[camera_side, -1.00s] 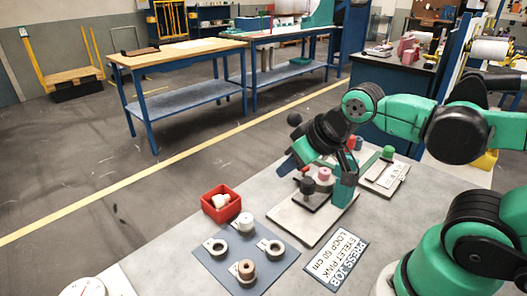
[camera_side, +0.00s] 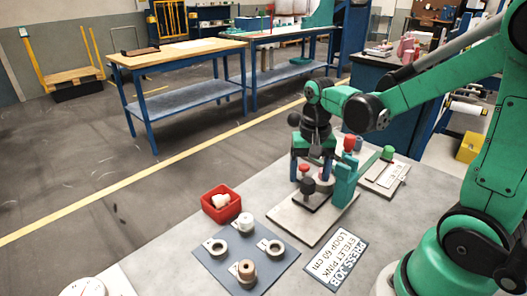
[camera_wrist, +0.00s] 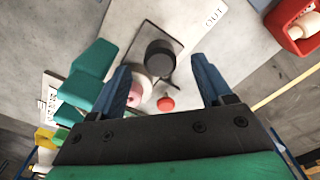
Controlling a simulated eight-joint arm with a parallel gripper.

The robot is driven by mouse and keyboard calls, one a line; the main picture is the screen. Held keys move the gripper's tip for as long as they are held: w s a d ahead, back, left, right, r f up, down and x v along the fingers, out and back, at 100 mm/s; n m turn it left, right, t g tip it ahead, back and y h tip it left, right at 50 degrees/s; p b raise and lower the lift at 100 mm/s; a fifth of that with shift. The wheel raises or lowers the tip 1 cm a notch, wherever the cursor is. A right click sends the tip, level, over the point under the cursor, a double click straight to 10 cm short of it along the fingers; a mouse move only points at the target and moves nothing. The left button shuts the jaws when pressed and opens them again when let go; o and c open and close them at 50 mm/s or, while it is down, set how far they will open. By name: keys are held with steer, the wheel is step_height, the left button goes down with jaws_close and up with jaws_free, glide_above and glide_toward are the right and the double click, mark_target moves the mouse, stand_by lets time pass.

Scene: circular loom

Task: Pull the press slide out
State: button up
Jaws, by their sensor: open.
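The press has a green frame (camera_side: 345,183) on a pale base plate (camera_side: 291,222). Its slide is a dark flat plate (camera_side: 318,199) with a black round knob (camera_side: 308,186), lying in front of the frame. My gripper (camera_side: 310,172) points down over the press, open and empty. In the wrist view the black knob (camera_wrist: 160,56) shows between and beyond the two blue fingers, and my gripper (camera_wrist: 161,68) appears apart from it. A pink piece (camera_wrist: 140,90) and a red knob (camera_wrist: 166,103) show nearer the palm. The fingers partly hide the press in the side view.
A red bin (camera_side: 221,204) and a blue-grey mat (camera_side: 226,267) with several spools and rings lie left of the press. A job card (camera_side: 336,258) lies in front. A small plate with a green knob (camera_side: 388,153) stands right. An "OUT" mark (camera_wrist: 214,17) is on the base.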

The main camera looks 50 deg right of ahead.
mark_target(310, 180)
steer(key=shift+f, duration=1.35)
jaws_close()
stand_by(0.5)
